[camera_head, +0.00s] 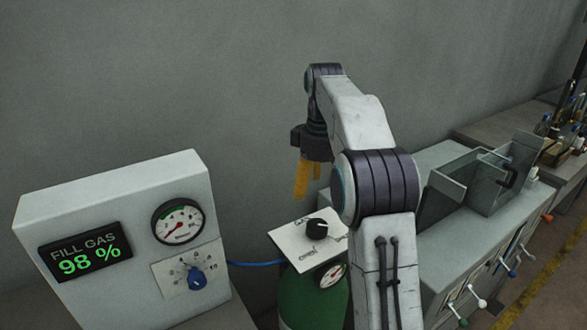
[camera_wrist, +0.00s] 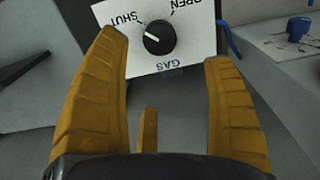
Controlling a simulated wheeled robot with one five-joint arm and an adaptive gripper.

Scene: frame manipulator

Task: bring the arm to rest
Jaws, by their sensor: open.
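My gripper (camera_head: 307,178) hangs from my raised, bent arm, above and a little left of the white gas plate (camera_head: 290,243). In the wrist view my gripper (camera_wrist: 165,85) is open, its yellow fingers wide apart with nothing between them. Beyond the fingertips is the black knob (camera_wrist: 159,37) on the plate marked SHUT, OPEN and GAS. Its white pointer line is turned towards SHUT. The knob also shows in the head view (camera_head: 316,229), apart from the fingers.
A white box (camera_head: 115,225) at left reads FILL GAS 98 %, with a gauge (camera_head: 178,222) and a blue knob (camera_head: 195,279). A green cylinder (camera_head: 305,303) stands below the plate. A bench (camera_head: 450,265) with glass-walled tanks and levers is at right. The wall behind is bare.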

